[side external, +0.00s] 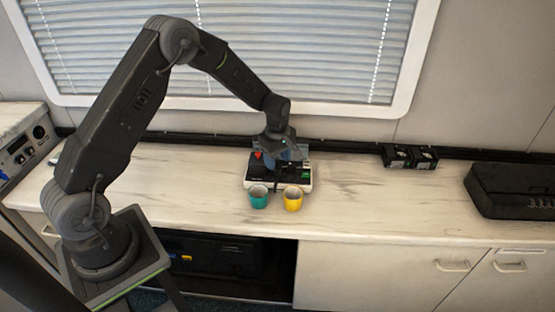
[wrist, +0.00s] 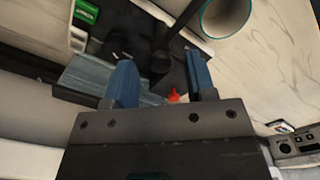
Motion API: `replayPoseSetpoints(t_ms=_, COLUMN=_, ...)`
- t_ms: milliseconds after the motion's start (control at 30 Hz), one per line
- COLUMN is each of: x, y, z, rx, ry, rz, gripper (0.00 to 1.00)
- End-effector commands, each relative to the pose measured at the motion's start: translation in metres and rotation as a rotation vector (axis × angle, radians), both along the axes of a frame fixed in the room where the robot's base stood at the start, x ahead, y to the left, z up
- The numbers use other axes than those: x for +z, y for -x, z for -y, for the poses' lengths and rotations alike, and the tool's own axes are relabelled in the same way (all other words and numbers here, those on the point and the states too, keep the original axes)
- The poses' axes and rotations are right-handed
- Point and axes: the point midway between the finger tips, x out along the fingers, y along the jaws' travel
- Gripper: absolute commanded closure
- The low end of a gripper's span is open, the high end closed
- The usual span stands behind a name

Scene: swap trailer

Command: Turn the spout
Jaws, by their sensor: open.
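A coffee-machine-like unit (side external: 308,187) with a pale base and dark top stands on the counter below the window. In the wrist view its dark spout (wrist: 182,38) runs from a round black hub (wrist: 160,62) up and right towards the teal cup (wrist: 226,18). In the side view the spout is small and mostly hidden by my gripper (side external: 286,156). The teal cup (side external: 259,199) and a yellow cup (side external: 293,200) stand before the unit. My gripper (wrist: 159,60) is open, its blue fingers apart over the unit near the hub. Contact with the spout cannot be told.
A red part (wrist: 173,96) and a green label (wrist: 87,11) show on the unit. A control box (side external: 24,140) stands at the left. The counter (side external: 370,205) is clear on both sides of the unit.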

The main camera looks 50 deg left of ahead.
Motion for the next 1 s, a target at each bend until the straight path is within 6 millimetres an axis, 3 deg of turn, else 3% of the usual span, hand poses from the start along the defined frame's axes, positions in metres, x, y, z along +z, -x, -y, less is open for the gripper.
replayPoseSetpoints(t_ms=367, x=-0.0059, y=-0.0001, z=0.0000, rx=0.000, ry=0.000, rz=0.000, gripper=0.49)
replayPoseSetpoints(t_ms=900, x=-0.0056, y=0.0000, z=0.0000, rx=0.000, ry=0.000, rz=0.000, gripper=1.00)
replayPoseSetpoints(t_ms=1000, x=-0.0055, y=-0.0001, z=0.0000, rx=0.000, ry=0.000, rz=0.000, gripper=1.00)
